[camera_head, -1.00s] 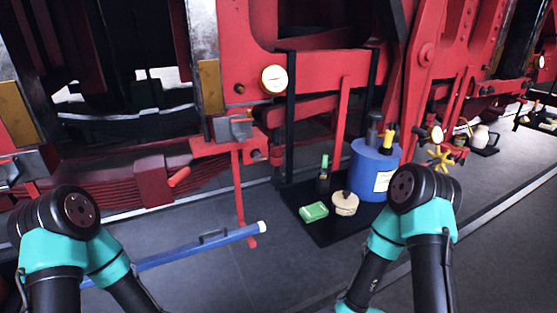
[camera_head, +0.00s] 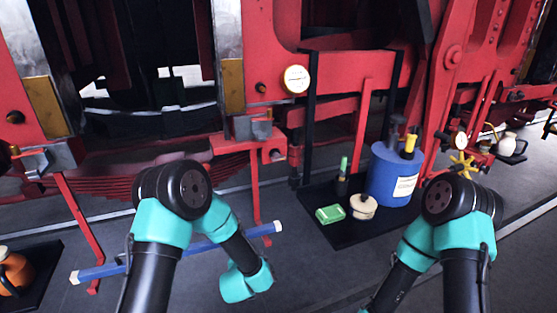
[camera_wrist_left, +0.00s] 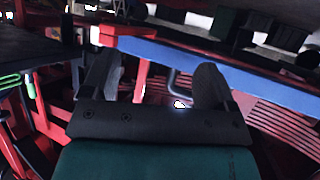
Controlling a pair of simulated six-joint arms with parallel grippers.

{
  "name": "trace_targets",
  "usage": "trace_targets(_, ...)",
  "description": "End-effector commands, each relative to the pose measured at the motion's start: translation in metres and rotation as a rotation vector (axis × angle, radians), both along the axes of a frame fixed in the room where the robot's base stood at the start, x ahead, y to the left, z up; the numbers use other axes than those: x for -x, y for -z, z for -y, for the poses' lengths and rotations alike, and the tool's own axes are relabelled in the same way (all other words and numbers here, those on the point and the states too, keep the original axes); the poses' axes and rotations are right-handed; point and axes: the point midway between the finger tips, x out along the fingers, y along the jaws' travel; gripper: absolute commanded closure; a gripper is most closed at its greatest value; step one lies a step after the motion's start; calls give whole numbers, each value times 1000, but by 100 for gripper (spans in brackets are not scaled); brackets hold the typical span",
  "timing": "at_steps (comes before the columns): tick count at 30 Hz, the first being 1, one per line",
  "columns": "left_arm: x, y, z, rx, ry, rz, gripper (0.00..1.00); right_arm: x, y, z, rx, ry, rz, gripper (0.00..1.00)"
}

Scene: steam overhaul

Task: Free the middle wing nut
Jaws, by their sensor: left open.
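I cannot make out the middle wing nut in either view. My left gripper (camera_wrist_left: 155,78) shows in the left wrist view, its two dark fingers apart with nothing held between them. A long blue bar (camera_wrist_left: 235,85) crosses behind the fingers there, with a dark handle bending off it. In the head view the blue bar (camera_head: 205,247) lies low in front of the red frame, partly behind my left arm. My left gripper is hidden in the head view, where only arm links show. My right gripper is outside both views.
A black tray (camera_head: 330,235) holds a blue canister (camera_head: 391,178), a green block (camera_head: 330,215) and a cream round pot (camera_head: 363,206). A gauge (camera_head: 295,79) sits on the red frame. A yellow star-shaped handle (camera_head: 462,165) is at right. An orange container (camera_head: 14,273) stands lower left.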

Motion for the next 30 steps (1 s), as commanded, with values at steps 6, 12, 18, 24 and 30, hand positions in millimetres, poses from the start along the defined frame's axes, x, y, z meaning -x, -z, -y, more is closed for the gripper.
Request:
trace_targets(6, -45, -111, 82, -108, -127, 439, 20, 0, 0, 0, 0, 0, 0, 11)
trace_targets(12, -36, -196, 142, -172, -297, 726, 20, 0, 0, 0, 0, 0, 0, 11)
trace_targets(18, -23, -225, 161, -196, -381, 818, 20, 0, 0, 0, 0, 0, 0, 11)
trace_targets(24, -22, -226, 161, -197, -384, 820, 20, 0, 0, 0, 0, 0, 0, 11)
trace_targets(30, -25, -226, 160, -196, -385, 820, 20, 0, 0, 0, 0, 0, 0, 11)
